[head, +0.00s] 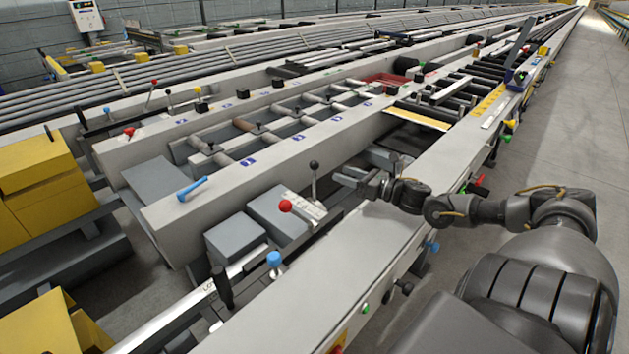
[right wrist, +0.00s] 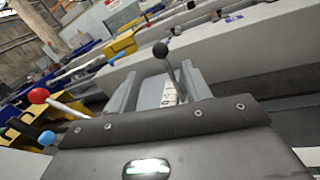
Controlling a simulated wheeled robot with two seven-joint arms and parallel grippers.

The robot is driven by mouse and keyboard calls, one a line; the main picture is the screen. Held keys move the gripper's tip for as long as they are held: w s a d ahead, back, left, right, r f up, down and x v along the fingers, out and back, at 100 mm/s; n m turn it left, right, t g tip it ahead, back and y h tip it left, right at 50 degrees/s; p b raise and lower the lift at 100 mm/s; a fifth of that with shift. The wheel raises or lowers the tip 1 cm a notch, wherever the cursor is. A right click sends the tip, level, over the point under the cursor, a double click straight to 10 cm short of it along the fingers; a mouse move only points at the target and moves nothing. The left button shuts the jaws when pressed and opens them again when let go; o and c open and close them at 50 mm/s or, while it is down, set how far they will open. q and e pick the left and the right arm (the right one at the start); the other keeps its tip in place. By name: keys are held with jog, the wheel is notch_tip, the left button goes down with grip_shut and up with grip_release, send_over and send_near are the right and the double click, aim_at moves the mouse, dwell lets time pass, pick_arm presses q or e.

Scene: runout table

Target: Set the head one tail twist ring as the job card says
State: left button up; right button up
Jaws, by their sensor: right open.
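A lever with a black ball (head: 314,165) stands on a small plate with printed marks (head: 308,207). A lever with a red ball (head: 285,206) leans beside it. My right gripper (head: 345,178) is open and empty, just to the right of the black-ball lever in the head view. In the right wrist view, the black ball (right wrist: 160,49) and its stem show beyond and between the open fingers (right wrist: 162,88). The red ball (right wrist: 38,96) is off to the left there. I cannot pick out a twist ring or a readable job card. My left gripper is not in view.
A blue knob (head: 274,259) stands nearer on the machine, and it also shows in the right wrist view (right wrist: 47,138). Grey boxes (head: 235,243) sit left of the levers. A long pale beam (head: 330,270) runs along the near side. The floor (head: 570,130) at right is clear.

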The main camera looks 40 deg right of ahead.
aim_at(314, 164)
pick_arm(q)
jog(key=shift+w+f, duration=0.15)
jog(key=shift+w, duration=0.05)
pick_arm(e)
jog(key=shift+w+a+f, duration=0.1)
jog(key=shift+f, duration=0.1)
jog(key=x, duration=1)
jog(key=shift+b, duration=0.3)
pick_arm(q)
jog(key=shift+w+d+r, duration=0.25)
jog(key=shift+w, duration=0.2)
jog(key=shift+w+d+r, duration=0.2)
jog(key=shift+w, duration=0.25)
pick_arm(e)
jog(key=shift+w, duration=0.3)
grip_shut()
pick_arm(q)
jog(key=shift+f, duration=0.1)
pick_arm(e)
jog(key=shift+a+f, duration=0.1)
jog(key=shift+a, duration=0.05)
